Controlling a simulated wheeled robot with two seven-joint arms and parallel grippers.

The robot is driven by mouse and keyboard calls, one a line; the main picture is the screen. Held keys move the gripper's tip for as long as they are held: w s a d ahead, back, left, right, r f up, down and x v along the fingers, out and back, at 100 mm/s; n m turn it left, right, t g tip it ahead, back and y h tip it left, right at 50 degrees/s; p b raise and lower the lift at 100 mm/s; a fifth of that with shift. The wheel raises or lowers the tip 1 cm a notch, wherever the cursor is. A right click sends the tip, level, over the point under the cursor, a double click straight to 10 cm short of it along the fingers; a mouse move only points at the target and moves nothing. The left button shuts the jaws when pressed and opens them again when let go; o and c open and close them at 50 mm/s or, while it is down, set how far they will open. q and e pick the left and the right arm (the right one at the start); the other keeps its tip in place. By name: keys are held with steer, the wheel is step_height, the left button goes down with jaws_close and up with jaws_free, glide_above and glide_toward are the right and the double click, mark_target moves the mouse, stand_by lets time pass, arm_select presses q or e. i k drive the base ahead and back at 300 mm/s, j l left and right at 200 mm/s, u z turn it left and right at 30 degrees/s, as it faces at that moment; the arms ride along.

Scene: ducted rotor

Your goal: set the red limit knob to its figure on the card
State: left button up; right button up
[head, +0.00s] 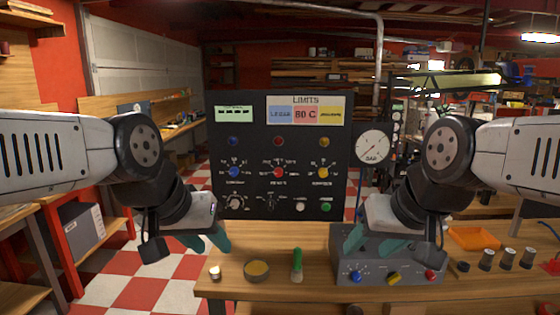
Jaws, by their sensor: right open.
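The red limit knob (278,172) is in the middle of the dark upright panel (262,112), between a blue knob and a yellow knob. A printed scale surrounds it; its exact setting is too small to tell. The LIMITS card (305,100) is at the panel's top right. Its red field (305,115) reads 80 C. My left gripper (207,241) hangs in front of the panel's lower left, away from the knob; its finger gap is unclear. My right gripper (374,241) is open above the grey box, right of and below the knob. Neither gripper touches the knob.
The blue knob (234,172) and yellow knob (323,172) flank the red one closely. On the wooden bench (225,290) stand a round tin (257,272), a green-topped object (297,264) and a grey box (385,264) with small knobs. A gauge (372,146) is right of the panel.

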mark_target(278, 173)
steer(key=j+z, duration=0.3)
steer(key=j, duration=0.45)
steer(key=j+z, duration=0.3)
steer(key=j, duration=0.4)
